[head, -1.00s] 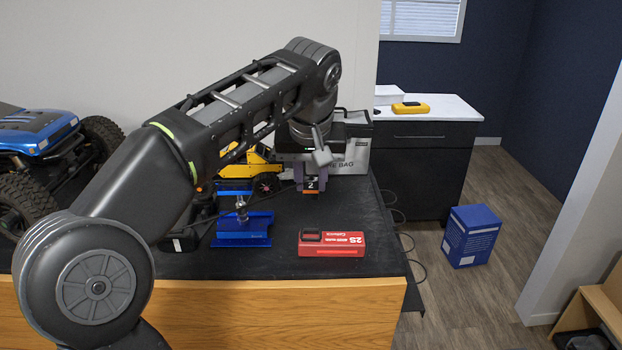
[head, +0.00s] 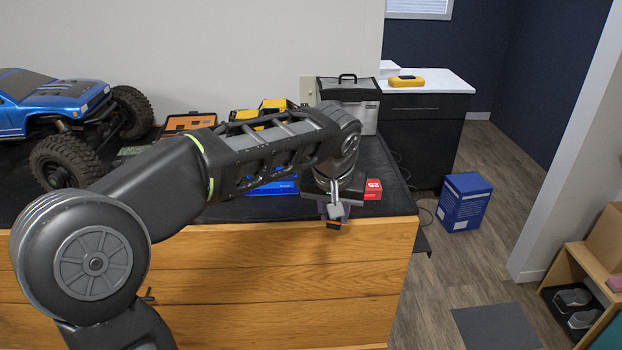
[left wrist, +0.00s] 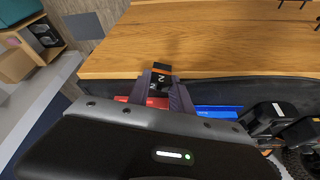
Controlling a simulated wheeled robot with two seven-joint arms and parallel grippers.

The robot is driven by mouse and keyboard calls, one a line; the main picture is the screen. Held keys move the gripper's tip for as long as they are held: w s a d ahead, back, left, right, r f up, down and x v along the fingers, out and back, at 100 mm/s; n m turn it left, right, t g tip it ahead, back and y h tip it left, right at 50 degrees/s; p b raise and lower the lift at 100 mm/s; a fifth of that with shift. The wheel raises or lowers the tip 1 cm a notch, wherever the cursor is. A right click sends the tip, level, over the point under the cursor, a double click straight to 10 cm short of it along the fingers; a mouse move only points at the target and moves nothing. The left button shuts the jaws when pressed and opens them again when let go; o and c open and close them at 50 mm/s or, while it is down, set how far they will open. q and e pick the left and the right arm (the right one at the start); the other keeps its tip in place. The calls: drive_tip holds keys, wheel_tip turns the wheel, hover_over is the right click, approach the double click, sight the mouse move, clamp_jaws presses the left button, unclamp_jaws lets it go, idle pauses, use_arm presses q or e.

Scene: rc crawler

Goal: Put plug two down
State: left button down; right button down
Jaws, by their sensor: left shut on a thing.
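Plug two (left wrist: 160,82), a small black block with an orange end and a white "2", is held between the fingers of my left gripper (left wrist: 162,92) in the left wrist view. In the head view its orange end (head: 333,226) shows below my left gripper (head: 336,212), at the bench's front edge, against the wooden front (head: 300,285). I cannot tell its exact height. My left gripper is shut on it. My right gripper is in neither view.
A red battery pack (head: 373,189) lies just behind my left gripper, partly hidden by it. A blue stand (head: 272,188) is partly behind my arm. A blue crawler (head: 60,105), an orange-edged case (head: 190,122) and a grey bag (head: 350,95) stand on the bench.

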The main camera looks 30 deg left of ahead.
use_arm(q)
drive_tip(key=d+f+m+h, duration=0.1)
drive_tip(key=d+f+m, duration=0.1)
drive_tip(key=d+f, duration=0.3)
drive_tip(key=w+d+f+m, duration=0.1)
drive_tip(key=d+f, duration=0.4)
drive_tip(key=f, duration=0.6)
drive_tip(key=shift+d+f+m+h, duration=0.15)
drive_tip(key=shift+d+m+h, duration=0.1)
drive_tip(key=shift+m+h, duration=0.25)
